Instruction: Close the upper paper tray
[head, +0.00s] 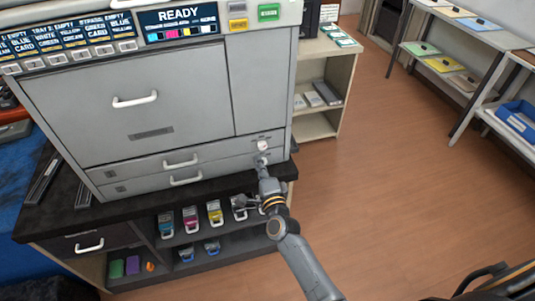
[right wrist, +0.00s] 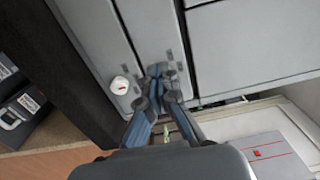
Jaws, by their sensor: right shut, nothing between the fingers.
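The grey printer (head: 150,85) stands on a dark counter. The upper paper tray (head: 222,153), with a white handle (head: 180,162), lies below the large front door. Its front looks about in line with the lower tray (head: 222,171); any small gap is too fine to tell. My right gripper (head: 263,152) is at the right end of the tray fronts. In the right wrist view its blue-grey fingers (right wrist: 160,70) are shut and empty, tips close against a grey tray front (right wrist: 150,30); contact cannot be told. My left gripper is not in view.
Colored toner cartridges (head: 190,219) stand in the cabinet under the counter (head: 60,215). A low shelf (head: 328,118) stands right of the printer. A white round knob (right wrist: 120,85) is beside my fingers.

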